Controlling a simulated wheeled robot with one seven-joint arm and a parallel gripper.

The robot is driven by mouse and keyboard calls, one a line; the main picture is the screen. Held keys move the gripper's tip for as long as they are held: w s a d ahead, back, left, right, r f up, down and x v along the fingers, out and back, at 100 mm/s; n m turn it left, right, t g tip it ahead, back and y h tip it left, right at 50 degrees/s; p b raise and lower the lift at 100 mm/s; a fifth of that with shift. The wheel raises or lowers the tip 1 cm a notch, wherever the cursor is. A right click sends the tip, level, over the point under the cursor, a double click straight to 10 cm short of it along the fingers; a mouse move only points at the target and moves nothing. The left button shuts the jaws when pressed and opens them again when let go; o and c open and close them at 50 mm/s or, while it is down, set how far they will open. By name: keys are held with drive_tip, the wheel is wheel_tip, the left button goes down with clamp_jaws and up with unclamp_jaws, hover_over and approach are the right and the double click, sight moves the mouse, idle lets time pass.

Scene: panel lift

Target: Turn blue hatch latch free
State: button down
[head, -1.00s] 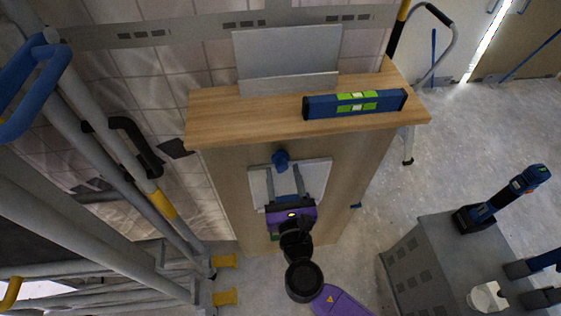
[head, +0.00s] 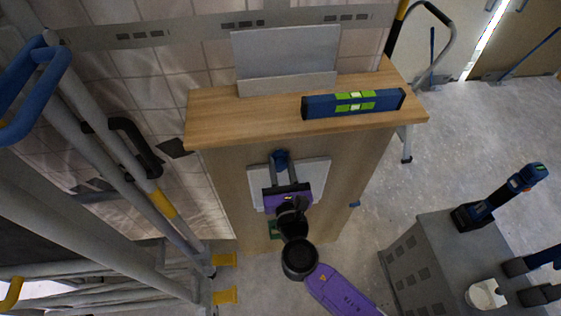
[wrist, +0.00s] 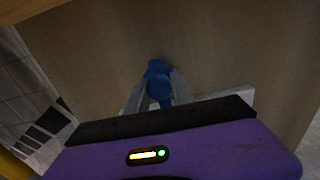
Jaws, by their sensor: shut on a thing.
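The blue latch (head: 280,158) sits at the top edge of a pale hatch panel (head: 318,172) on the front of a wooden cabinet (head: 225,165). My gripper (head: 281,163) reaches up to it from below, its two grey fingers on either side of the latch. In the wrist view the blue latch (wrist: 158,80) shows between the fingertips of my gripper (wrist: 158,92), which are closed on it. The purple gripper body hides the lower middle of the panel.
Scaffold tubes (head: 140,190) stand close on the left. A grey box (head: 430,260) with a blue tool (head: 500,200) stands at the right.

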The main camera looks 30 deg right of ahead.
drive_tip(key=shift+m, duration=0.3)
drive_tip(key=shift+f+m+b, duration=0.2)
drive_tip(key=shift+m+b, duration=0.9)
drive_tip(key=shift+m, duration=0.1)
drive_tip(key=m+b, duration=0.3)
drive_tip(key=m, duration=0.1)
drive_tip(key=shift+a+m, duration=0.1)
drive_tip(key=shift+m, duration=0.2)
drive_tip(key=m+b, duration=0.5)
drive_tip(key=m, duration=0.2)
drive_tip(key=m+b, duration=0.3)
drive_tip(key=m, duration=0.1)
drive_tip(key=shift+m, duration=0.4)
drive_tip(key=shift+r+m+b, duration=0.2)
drive_tip(key=shift+m+b, duration=1.45)
drive_tip(key=shift+m, duration=0.55)
drive_tip(key=c, duration=1.1)
unclamp_jaws()
drive_tip(key=shift+r, duration=0.1)
